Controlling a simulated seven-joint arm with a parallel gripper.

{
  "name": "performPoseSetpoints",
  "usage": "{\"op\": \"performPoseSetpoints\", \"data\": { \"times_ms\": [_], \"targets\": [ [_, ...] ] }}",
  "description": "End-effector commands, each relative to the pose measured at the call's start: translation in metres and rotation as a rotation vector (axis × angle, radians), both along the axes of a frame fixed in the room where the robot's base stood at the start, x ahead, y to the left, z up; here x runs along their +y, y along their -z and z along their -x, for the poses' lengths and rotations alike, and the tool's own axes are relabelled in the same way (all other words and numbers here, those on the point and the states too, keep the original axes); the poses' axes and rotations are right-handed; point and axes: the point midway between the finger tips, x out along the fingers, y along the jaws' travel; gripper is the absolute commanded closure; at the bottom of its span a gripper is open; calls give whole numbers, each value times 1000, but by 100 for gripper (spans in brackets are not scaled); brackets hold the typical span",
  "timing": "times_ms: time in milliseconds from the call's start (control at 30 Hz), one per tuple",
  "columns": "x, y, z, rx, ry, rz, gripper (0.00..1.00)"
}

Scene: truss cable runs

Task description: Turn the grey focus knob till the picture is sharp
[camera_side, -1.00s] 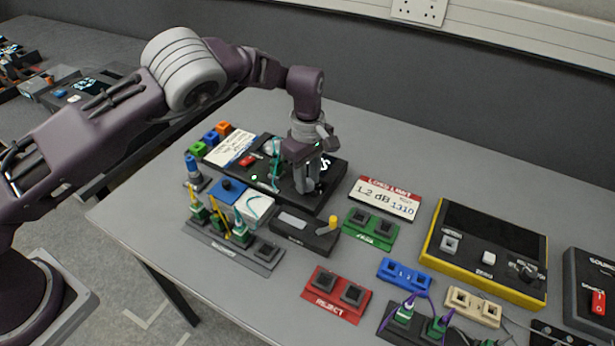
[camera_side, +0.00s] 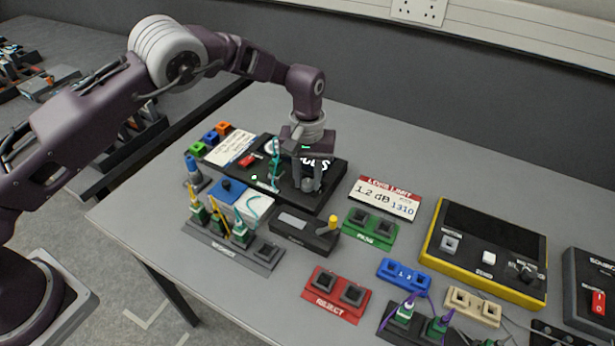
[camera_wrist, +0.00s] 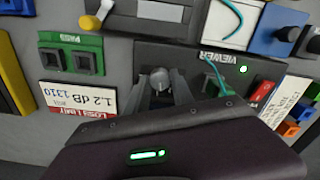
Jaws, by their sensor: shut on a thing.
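The viewer (camera_side: 330,180) is a black box with white lettering, a red switch and a lit green lamp; it also shows in the wrist view (camera_wrist: 140,52). The grey focus knob (camera_wrist: 160,77) stands up from it. My gripper (camera_wrist: 163,90) has one finger on each side of the knob and is shut on it. In the side view my gripper (camera_side: 308,188) points straight down over the right part of the viewer. My wrist and fingers cover part of the viewer, and I cannot make out whether any picture on it is sharp.
A teal cable (camera_side: 275,165) with a green plug stands in the viewer, close left of my gripper. A white cleaner box (camera_side: 254,206), a black box with a yellow lever (camera_side: 333,222) and a green PASS block (camera_side: 370,228) are in front. The loss limit card (camera_side: 386,198) lies to the right.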

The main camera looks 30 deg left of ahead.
Motion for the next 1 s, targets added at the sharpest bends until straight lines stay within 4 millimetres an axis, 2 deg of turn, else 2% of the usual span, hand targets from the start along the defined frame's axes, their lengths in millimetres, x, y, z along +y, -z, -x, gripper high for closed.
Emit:
{"op": "performPoseSetpoints", "data": {
  "times_ms": [600,1000],
  "targets": [
    [0,-1,-1,-1,567,1,100],
    [0,-1,0,-1,806,0,100]
  ]
}}
